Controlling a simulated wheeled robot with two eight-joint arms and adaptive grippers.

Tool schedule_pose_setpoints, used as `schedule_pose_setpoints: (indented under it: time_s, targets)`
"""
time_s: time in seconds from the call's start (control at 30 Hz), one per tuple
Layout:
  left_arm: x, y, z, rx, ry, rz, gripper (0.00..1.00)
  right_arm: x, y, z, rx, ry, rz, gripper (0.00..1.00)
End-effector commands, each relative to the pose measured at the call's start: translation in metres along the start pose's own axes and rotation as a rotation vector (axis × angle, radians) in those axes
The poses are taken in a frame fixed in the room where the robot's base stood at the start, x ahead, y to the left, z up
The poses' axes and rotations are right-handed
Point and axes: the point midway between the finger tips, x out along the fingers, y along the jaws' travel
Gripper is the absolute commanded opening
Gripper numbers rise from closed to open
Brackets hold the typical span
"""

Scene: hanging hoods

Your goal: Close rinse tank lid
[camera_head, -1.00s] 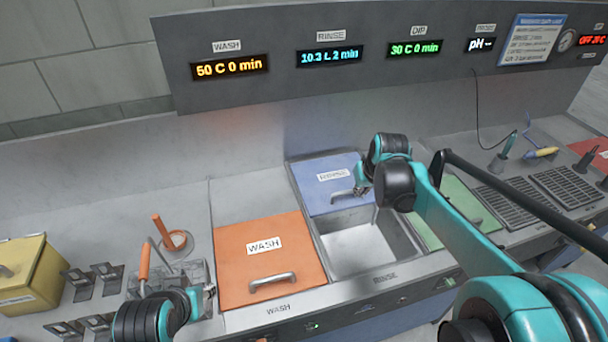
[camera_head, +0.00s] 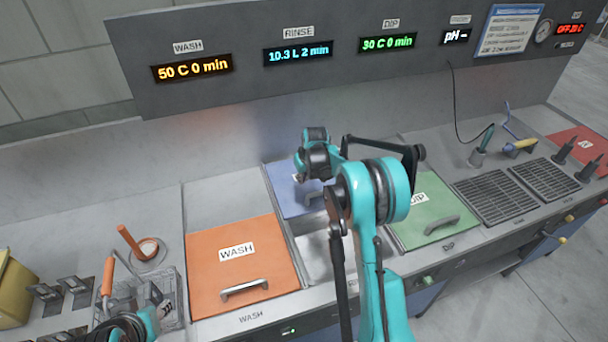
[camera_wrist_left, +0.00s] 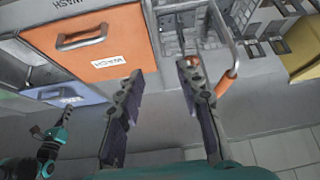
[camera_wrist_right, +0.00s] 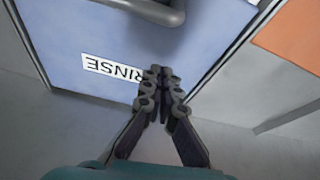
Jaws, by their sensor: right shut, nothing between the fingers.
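The blue rinse lid (camera_head: 284,192) sits at the back of the rinse tank (camera_head: 312,258), whose grey basin lies uncovered in front of it. My right arm hides part of both. In the right wrist view, the lid (camera_wrist_right: 110,40) fills most of the picture, with its RINSE label and a grey handle (camera_wrist_right: 155,10) at the top. My right gripper (camera_wrist_right: 163,78) is shut and empty over the lid's label end, away from the handle; contact with the lid cannot be told. My left gripper (camera_wrist_left: 158,75) is open and empty near the orange wash lid (camera_wrist_left: 90,40) and a wire basket.
The orange wash lid (camera_head: 243,265) lies left of the rinse tank and the green dip lid (camera_head: 432,208) right of it. The wire basket (camera_head: 168,300) with orange-handled tools is at the left. A control panel (camera_head: 350,50) overhangs the back.

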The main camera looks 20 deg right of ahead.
Motion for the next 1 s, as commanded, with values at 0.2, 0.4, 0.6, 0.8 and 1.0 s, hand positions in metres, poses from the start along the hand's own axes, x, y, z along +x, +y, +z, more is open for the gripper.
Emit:
schedule_pose_setpoints:
  time_s: [0.2,0.4,0.6,0.8,1.0]
  targets:
    - [0.007,0.000,0.005,0.000,0.000,0.000,0.36,0.015,0.000,0.021,0.001,0.000,0.000,0.00]
    - [0.009,0.000,0.006,0.000,0.000,0.000,0.36,0.011,0.000,0.037,0.002,0.000,0.000,0.00]
    - [0.009,0.000,0.006,0.000,0.000,0.000,0.36,0.010,0.000,0.040,0.001,0.000,0.000,0.00]
    - [0.009,0.000,0.006,0.000,0.000,0.000,0.36,0.010,0.000,0.040,0.001,0.000,0.000,0.00]
    - [0.010,0.000,0.007,0.000,0.000,0.000,0.36,0.006,-0.002,0.051,0.001,0.000,0.000,0.00]
